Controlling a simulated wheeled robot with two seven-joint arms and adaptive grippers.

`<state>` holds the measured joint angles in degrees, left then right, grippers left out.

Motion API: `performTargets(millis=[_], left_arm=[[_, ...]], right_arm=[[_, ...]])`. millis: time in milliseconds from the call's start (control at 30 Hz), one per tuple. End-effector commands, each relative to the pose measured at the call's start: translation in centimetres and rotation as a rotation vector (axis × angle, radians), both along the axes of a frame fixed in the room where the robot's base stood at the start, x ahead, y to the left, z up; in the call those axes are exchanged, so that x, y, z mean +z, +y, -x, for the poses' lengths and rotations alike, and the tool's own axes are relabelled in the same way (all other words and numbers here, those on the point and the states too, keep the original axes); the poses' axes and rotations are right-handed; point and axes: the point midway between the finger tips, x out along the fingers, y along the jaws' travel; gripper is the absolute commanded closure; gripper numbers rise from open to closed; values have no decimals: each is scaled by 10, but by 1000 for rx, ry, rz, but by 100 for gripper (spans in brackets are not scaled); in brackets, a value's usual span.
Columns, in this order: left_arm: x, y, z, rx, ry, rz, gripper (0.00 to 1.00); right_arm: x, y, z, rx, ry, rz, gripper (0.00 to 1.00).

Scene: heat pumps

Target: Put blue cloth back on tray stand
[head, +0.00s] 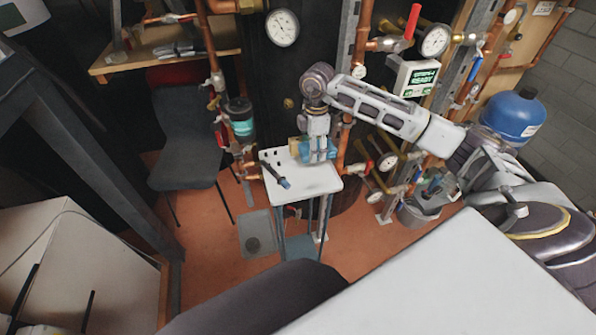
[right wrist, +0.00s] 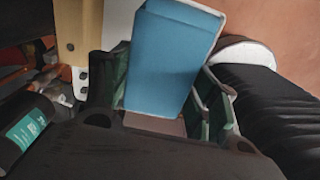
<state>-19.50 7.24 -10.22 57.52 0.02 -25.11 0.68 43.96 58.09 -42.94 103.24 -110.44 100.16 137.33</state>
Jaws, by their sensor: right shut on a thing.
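The tray stand (head: 312,186) has a pale square top on thin legs and stands near the middle of the head view. My right gripper (head: 317,158) points down over the back right part of its top. It is shut on the blue cloth (right wrist: 172,58), which looks like a folded, flat-sided block between the green finger pads in the right wrist view. In the head view, only bits of blue cloth (head: 331,153) show around the fingers. I cannot tell whether the cloth touches the tray top. My left gripper is not in view.
A blue-handled tool (head: 275,175) lies on the tray's left side. Copper pipes with gauges (head: 388,162) and valves stand close behind and right of the stand. A grey bucket (head: 420,212) is to the right. A dark chair (head: 188,140) is to the left.

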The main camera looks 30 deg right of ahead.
Motion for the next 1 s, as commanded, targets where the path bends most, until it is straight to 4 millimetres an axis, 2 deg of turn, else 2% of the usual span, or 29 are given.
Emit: performTargets(millis=[233,600,1000], left_arm=[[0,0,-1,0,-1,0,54],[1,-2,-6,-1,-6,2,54],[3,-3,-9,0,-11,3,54]], right_arm=[[-8,0,0,1,1,1,59],[-47,0,0,2,1,1,59],[-51,0,0,2,0,0,59]])
